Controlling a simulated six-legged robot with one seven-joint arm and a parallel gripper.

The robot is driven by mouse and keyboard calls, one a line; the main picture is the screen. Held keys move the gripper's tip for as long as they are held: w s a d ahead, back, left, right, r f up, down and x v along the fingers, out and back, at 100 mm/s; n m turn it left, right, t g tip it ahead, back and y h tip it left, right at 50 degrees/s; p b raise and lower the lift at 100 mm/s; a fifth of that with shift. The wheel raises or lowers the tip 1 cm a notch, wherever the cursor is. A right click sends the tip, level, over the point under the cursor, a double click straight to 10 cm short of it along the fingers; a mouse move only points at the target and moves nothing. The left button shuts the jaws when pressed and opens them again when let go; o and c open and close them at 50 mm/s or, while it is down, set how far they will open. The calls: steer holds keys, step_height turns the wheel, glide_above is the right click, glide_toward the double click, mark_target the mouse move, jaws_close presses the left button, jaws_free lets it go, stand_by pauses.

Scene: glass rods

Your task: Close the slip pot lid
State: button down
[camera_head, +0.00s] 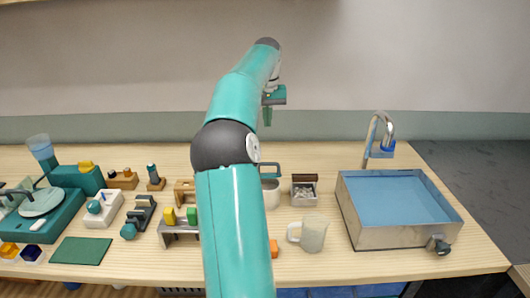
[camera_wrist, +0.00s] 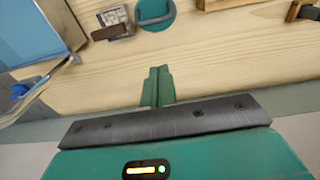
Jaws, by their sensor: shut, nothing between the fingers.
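The slip pot appears to be the pale pot (camera_head: 271,195) in the middle of the table, partly hidden behind my arm. A dark teal part, which looks like its lid (camera_head: 269,169), shows at the pot's back edge and seems raised. My gripper (camera_head: 267,118) is high above the back of the table, pointing down, apart from the pot. In the wrist view its fingers (camera_wrist: 158,85) are together and empty.
Right of the pot stand a small grey box (camera_head: 304,192) with pebbles and a mug (camera_head: 312,235). A sink (camera_head: 400,200) with a tap (camera_head: 380,138) is at the right. Wooden stands and tools fill the left. The table's back strip is clear.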

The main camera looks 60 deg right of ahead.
steer(key=f, duration=0.3)
steer(key=a+f, duration=0.1)
steer(key=f, duration=0.6)
steer(key=shift+s+a+f, duration=0.2)
steer(key=shift+s+f, duration=0.05)
steer(key=shift+f, duration=0.05)
steer(key=shift+s+f, duration=0.1)
steer(key=shift+f, duration=0.2)
steer(key=shift+s+a, duration=0.1)
steer(key=shift+a, duration=0.15)
steer(key=shift+f, duration=0.1)
steer(key=shift+s+a+h, duration=0.15)
steer(key=shift+a+h, duration=0.05)
steer(key=shift+h, duration=0.1)
steer(key=shift+f, duration=0.15)
